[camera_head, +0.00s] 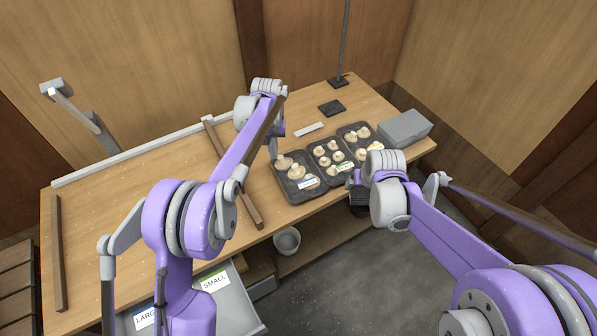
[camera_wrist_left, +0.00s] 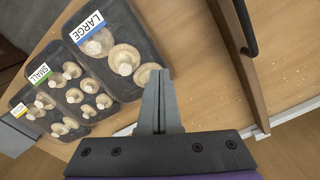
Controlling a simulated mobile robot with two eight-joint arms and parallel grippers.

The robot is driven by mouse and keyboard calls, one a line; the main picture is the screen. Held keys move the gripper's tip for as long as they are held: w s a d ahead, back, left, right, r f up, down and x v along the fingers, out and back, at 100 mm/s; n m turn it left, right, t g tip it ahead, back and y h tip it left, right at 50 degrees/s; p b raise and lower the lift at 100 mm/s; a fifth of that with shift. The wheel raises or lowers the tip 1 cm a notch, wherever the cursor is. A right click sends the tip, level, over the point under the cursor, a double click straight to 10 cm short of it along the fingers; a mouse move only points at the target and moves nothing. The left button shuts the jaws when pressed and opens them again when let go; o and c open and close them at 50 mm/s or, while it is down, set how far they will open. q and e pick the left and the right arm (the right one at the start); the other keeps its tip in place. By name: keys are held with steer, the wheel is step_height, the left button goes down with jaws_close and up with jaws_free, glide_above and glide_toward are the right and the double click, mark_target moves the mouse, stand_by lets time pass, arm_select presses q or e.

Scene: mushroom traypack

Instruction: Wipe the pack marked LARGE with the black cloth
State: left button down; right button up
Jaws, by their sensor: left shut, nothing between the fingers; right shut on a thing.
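The pack marked LARGE (camera_head: 279,184), a dark tray with a blue label, sits on the table with mushrooms inside; it also shows in the left wrist view (camera_wrist_left: 137,35). One mushroom is at its edge, close to my left fingertips. My left gripper (camera_wrist_left: 160,75) is shut and empty beside the pack; in the head view my arm mostly hides it. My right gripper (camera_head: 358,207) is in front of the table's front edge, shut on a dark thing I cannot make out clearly. A flat black square (camera_head: 332,107) lies behind the packs; I cannot tell if it is the cloth.
A pack marked SMALL (camera_wrist_left: 58,60) and a third pack (camera_wrist_left: 17,101) stand in a row beside LARGE. A grey box (camera_head: 404,128) is at the right end. A wooden bar (camera_head: 232,176) crosses the table; its left part is clear. A white bowl (camera_head: 287,241) sits below the front edge.

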arm_select(q)
steer(key=shift+r, duration=0.1)
arm_select(e)
steer(key=shift+w+r, duration=0.2)
steer(key=shift+r, duration=0.35)
arm_select(q)
step_height(320, 180, up, 12)
